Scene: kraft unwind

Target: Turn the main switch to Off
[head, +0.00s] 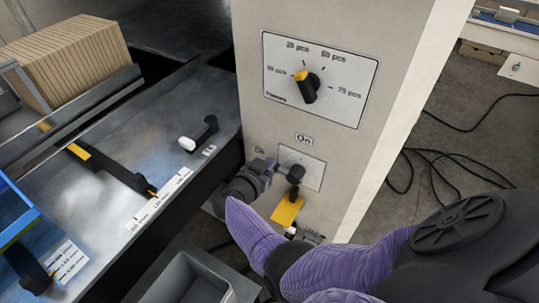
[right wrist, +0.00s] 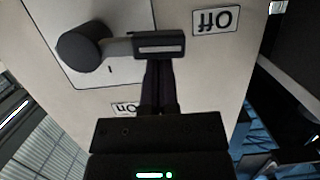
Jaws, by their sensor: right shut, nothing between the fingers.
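The main switch is a black rotary handle (head: 295,173) on a pale plate (head: 313,172) low on the cabinet front. The "On" label (head: 304,139) is above it and the "Off" label (head: 259,151) is to its left. In the right wrist view, which is upside down, the handle's round knob (right wrist: 84,47) and short arm (right wrist: 119,47) show, with "Off" (right wrist: 215,18) and "On" (right wrist: 125,108). My right gripper (head: 268,166) is shut and empty at the left of the handle; its fingertips (right wrist: 158,45) are at the arm's end. I cannot tell whether they touch. My left gripper is not in view.
A dial (head: 308,86) marked in pcs is higher on the cabinet (head: 360,165). A yellow part (head: 288,210) hangs just below the switch. A metal bench (head: 110,125) with a small lever (head: 198,138) stands at the left. Cables (head: 445,165) lie on the floor at right.

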